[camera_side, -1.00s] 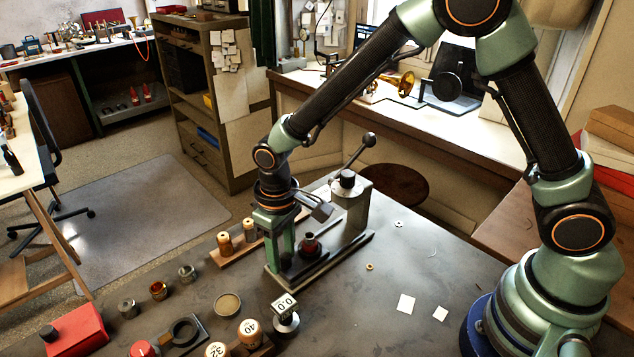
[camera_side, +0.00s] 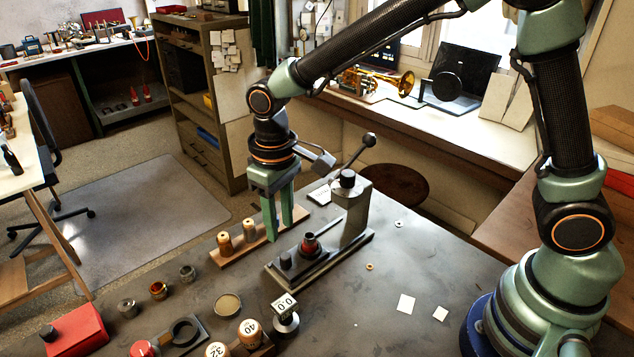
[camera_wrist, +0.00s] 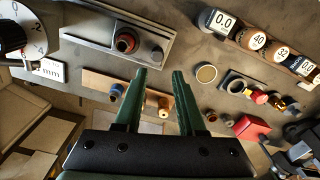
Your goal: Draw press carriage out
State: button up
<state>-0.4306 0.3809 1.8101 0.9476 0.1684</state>
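The bench press (camera_side: 352,215) stands on the dark bench with its ball-ended lever up at the right. Its carriage (camera_side: 312,259) is a dark plate on the press base, carrying a black knob (camera_side: 286,260) at the left end and a red-collared dark piece (camera_side: 309,245). In the wrist view the knob (camera_wrist: 156,53) and the red-collared piece (camera_wrist: 126,43) show beyond my fingers. My gripper (camera_side: 281,232) is open and empty, above and behind the knob and apart from it. The fingers also show spread in the wrist view (camera_wrist: 160,72).
A wooden strip (camera_side: 238,252) with brass pieces lies close to the left of the press. A dial block (camera_side: 286,305), numbered cylinders (camera_side: 249,332), small cups (camera_side: 158,290) and a red box (camera_side: 75,330) lie in front and left. The bench right of the press is mostly clear.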

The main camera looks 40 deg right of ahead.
notch_tip(320, 180, up, 4)
jog(key=shift+f, duration=0.1)
dwell(0.4)
jog(key=s+d+r+m+t, duration=0.1)
jog(key=s+d+r, duration=0.3)
jog(key=d, duration=0.4)
jog(key=s+d+r+m+t, duration=0.2)
jog(key=s+d+r+t, duration=0.2)
jog(key=d, duration=0.5)
jog(key=shift+s+d+r+t, duration=0.25)
jog(key=shift+s+r+t, duration=0.1)
jog(key=shift+s, duration=0.4)
